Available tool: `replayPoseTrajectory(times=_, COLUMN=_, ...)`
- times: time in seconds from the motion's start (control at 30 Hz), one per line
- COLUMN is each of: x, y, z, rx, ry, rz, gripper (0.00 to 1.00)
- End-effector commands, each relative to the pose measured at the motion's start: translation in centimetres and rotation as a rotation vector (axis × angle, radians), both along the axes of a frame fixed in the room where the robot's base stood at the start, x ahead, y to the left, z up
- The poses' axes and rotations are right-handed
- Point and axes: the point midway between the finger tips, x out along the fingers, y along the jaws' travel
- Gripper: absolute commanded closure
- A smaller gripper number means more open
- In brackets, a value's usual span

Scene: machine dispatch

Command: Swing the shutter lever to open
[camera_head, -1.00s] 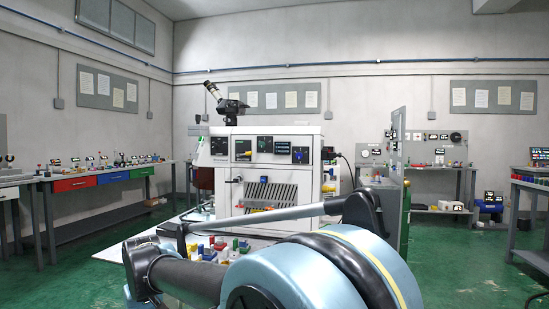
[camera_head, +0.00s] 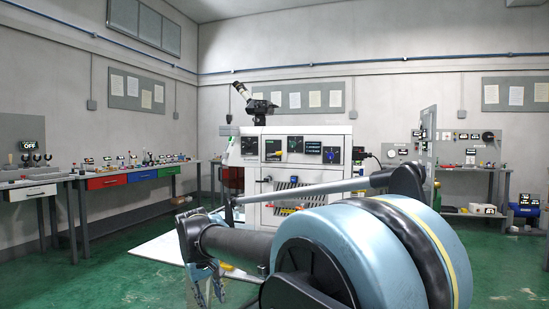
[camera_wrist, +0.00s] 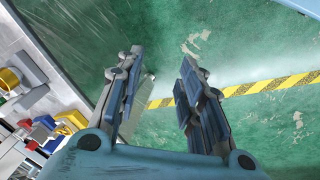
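A white machine cabinet (camera_head: 350,139) stands ahead in the head view, with a row of dark control panels, slotted vents and a microscope-like device on top. A small yellow handle (camera_head: 278,153) shows on one panel; I cannot tell whether it is the shutter lever. My gripper (camera_wrist: 162,57) is open in the wrist view, its two fingers apart with only green floor between them. It points down at the floor, apart from the machine. My arm hides the machine's lower front in the head view.
A bench with red (camera_head: 107,182), blue and green drawers runs along the left wall. Another workbench (camera_head: 495,168) stands at the right. In the wrist view, colored blocks (camera_wrist: 45,122) lie on a pale surface at left, and a yellow-black floor stripe (camera_wrist: 270,85) crosses open green floor.

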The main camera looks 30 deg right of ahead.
Motion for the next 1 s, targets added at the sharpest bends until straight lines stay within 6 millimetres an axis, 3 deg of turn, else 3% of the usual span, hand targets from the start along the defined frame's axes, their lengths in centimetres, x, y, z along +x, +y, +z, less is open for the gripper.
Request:
replayPoseTrajectory(times=0.2, x=5.1, y=-6.3, z=7.2, rx=-0.267, ry=0.046, rz=0.011, gripper=0.65)
replayPoseTrajectory(times=0.5, x=12.7, y=-13.8, z=17.7, rx=-0.630, ry=0.122, rz=0.010, gripper=0.65)
replayPoseTrajectory(times=0.8, x=21.0, y=-19.5, z=28.4, rx=-0.991, ry=0.212, rz=-0.014, gripper=0.65)
replayPoseTrajectory(times=1.0, x=26.1, y=-21.5, z=34.6, rx=-1.205, ry=0.270, rz=-0.040, gripper=0.65)
